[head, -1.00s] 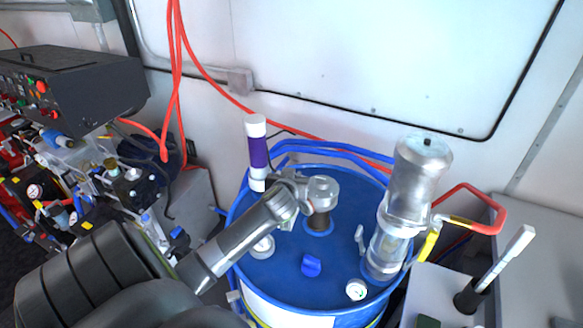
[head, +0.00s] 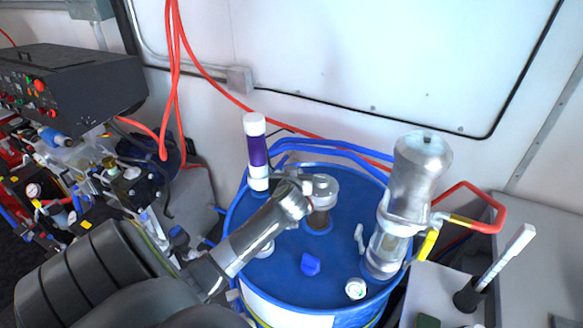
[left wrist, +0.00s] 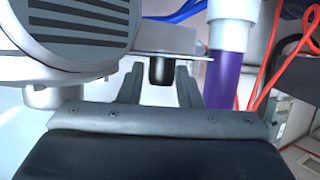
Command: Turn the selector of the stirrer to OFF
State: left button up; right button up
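The stirrer (head: 322,188) is a grey metal unit standing on the lid of the blue drum. My left gripper (head: 306,186) reaches its left side from the lower left; its fingers are hard to make out in the head view. In the left wrist view, a grey housing with dark vent slots (left wrist: 75,22), probably the stirrer's, fills the upper left. A dark knob (left wrist: 161,71), likely the selector, sits under a thin plate. My left gripper's two fingers (left wrist: 159,84) are apart, one on each side of the knob, with visible gaps. The selector's markings cannot be read. My right gripper is not in view.
The blue drum (head: 285,272) carries a purple tube (head: 257,152) close beside my left gripper, a clear-and-metal cylinder (head: 420,170) at right, and a blue cap (head: 310,264). Blue hoses (head: 335,146) curve behind. A black control box (head: 85,85) stands at left.

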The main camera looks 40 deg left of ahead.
pick_arm(q)
jog(key=shift+w+a+f, duration=0.1)
jog(key=b+v, duration=0.4)
jog(key=v, duration=1.3)
jog(key=shift+b, duration=0.3)
jog(key=shift+c, duration=0.2)
